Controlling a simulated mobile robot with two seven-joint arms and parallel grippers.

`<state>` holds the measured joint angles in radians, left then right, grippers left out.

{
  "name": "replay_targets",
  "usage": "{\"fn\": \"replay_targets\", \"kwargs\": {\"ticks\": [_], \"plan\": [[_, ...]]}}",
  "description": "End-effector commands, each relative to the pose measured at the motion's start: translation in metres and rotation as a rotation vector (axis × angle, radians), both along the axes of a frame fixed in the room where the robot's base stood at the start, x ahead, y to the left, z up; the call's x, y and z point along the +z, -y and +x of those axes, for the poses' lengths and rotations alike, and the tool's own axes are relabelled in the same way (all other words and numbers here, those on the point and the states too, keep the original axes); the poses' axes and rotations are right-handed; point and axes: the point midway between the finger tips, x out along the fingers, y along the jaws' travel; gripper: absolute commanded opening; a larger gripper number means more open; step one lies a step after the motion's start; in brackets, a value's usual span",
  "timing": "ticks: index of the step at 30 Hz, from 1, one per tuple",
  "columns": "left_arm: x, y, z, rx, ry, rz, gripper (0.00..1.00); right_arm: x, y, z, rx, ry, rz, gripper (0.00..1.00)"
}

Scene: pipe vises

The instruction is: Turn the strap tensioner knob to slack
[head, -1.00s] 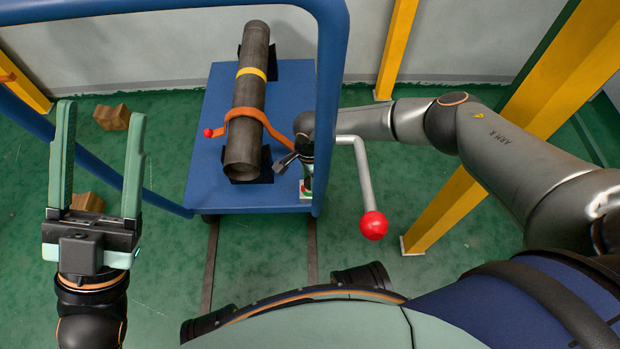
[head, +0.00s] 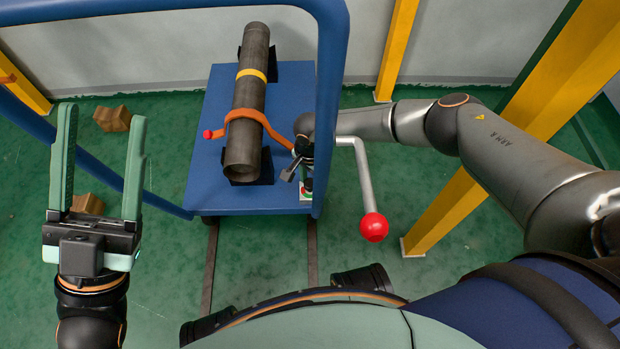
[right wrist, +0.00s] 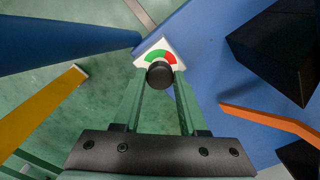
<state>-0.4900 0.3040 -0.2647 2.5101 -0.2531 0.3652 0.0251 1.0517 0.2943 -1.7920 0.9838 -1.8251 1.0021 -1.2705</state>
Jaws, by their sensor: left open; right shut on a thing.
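The tensioner knob (right wrist: 160,75) is a short black cylinder in front of a white dial plate (right wrist: 148,46) with a green and a red sector. My right gripper (right wrist: 162,82) has its two fingers on either side of the knob and is shut on it. No pointer mark on the knob is clear. In the head view the dial plate (head: 306,197) sits at the cart's near right corner, partly hidden by my right gripper. The orange strap (head: 240,117) goes over the grey pipe (head: 246,130). My left gripper (head: 100,125) is open and empty at the left, away from the cart.
The blue cart (head: 205,165) carries the pipe on black supports, and its blue frame rail (head: 328,90) stands close beside my right wrist. A crank with a red ball (head: 374,227) sticks out to the right. Yellow posts (head: 396,50) and brown blocks (head: 112,118) stand around.

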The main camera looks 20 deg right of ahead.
Motion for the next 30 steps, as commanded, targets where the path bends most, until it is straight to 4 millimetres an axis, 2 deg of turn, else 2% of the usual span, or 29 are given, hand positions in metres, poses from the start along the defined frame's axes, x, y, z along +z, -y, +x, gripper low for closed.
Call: {"fn": "replay_targets", "kwargs": {"ticks": [2,3,10,20,23,30], "plan": [[0.000,0.000,0.000,0.000,0.000,0.000,0.62,0.000,-0.001,0.000,0.003,0.001,0.000,0.00],[0.000,0.000,0.000,0.000,0.000,0.000,0.62,0.000,-0.001,0.000,0.002,0.001,0.000,0.46],[0.000,0.000,0.000,0.001,0.000,0.001,0.62,0.000,0.000,0.000,0.001,0.001,0.000,0.72],[0.004,0.000,0.000,0.000,0.000,0.000,0.62,0.006,0.000,0.000,0.001,0.001,0.000,0.72],[0.013,-0.001,0.000,-0.002,0.000,-0.006,0.62,0.021,0.000,0.001,0.000,0.001,0.000,0.72],[0.046,-0.005,-0.001,-0.012,0.007,-0.032,0.62,0.074,0.000,0.001,0.000,0.003,0.001,0.72]]}}
